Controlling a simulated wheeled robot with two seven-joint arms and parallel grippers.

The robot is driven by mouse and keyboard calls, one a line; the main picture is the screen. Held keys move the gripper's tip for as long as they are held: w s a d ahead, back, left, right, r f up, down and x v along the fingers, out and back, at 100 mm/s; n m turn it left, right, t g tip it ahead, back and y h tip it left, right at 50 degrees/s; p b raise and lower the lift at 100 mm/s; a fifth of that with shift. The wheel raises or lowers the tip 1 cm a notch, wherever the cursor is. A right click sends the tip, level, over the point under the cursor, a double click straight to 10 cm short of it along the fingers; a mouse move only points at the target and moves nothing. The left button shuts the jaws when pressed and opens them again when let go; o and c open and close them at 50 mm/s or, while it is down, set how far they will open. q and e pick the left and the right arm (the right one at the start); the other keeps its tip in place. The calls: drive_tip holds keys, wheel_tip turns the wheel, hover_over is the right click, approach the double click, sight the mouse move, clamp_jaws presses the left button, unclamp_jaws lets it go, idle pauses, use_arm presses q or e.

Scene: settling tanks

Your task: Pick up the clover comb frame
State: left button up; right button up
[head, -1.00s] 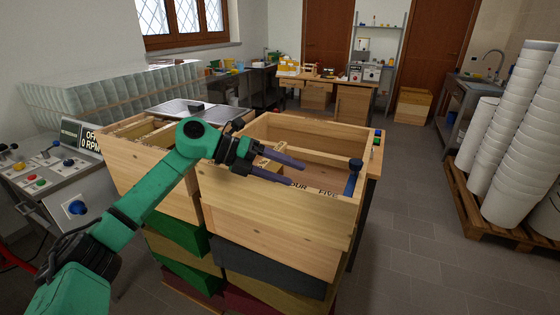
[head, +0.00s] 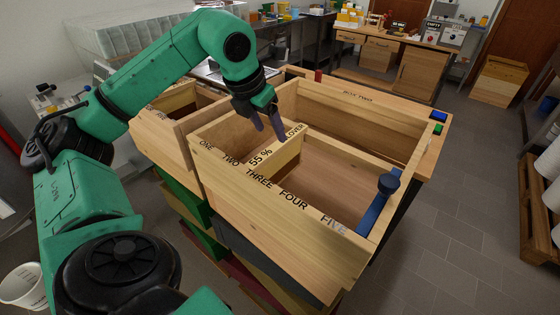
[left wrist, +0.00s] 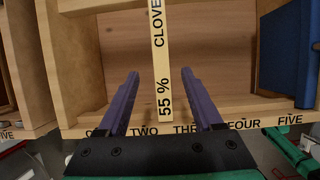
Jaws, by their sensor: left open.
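The clover comb frame (head: 279,165) is a pale wooden bar marked "55 %" and "CLOVER". It stands in the wooden box (head: 215,165) between the labels TWO and THREE. In the left wrist view the clover comb frame (left wrist: 160,60) runs up the middle, its top bar facing the camera. My left gripper (head: 271,132) is above the box, over the frame. In the left wrist view the left gripper (left wrist: 160,74) is open, with one purple finger on each side of the bar and clear gaps.
A blue piece with a round knob (head: 380,205) is at the FIVE end; a blue block (left wrist: 287,50) shows there in the left wrist view. A second wooden box (head: 165,140) adjoins on the left.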

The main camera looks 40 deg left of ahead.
sight(278, 144)
use_arm(q)
drive_tip(key=x, duration=0.2)
drive_tip(key=p+x, duration=0.1)
drive_tip(key=x, duration=0.2)
drive_tip(key=p+x, duration=0.1)
drive_tip(key=x, duration=0.1)
drive_tip(key=shift+w+d+f, duration=0.1)
drive_tip(key=shift+w, duration=0.25)
drive_tip(key=shift+f, duration=0.35)
drive_tip(key=shift+w, duration=0.1)
use_arm(e)
drive_tip(key=shift+w+a+r, duration=0.1)
drive_tip(key=shift+w+r, duration=0.7)
drive_tip(key=shift+r, duration=0.2)
use_arm(q)
drive_tip(key=shift+f+b, duration=0.3)
drive_tip(key=shift+b, duration=0.1)
use_arm(e)
drive_tip(key=shift+s+f, duration=0.1)
drive_tip(key=shift+f, duration=0.3)
use_arm(q)
clamp_jaws()
drive_tip(key=shift+r, duration=0.1)
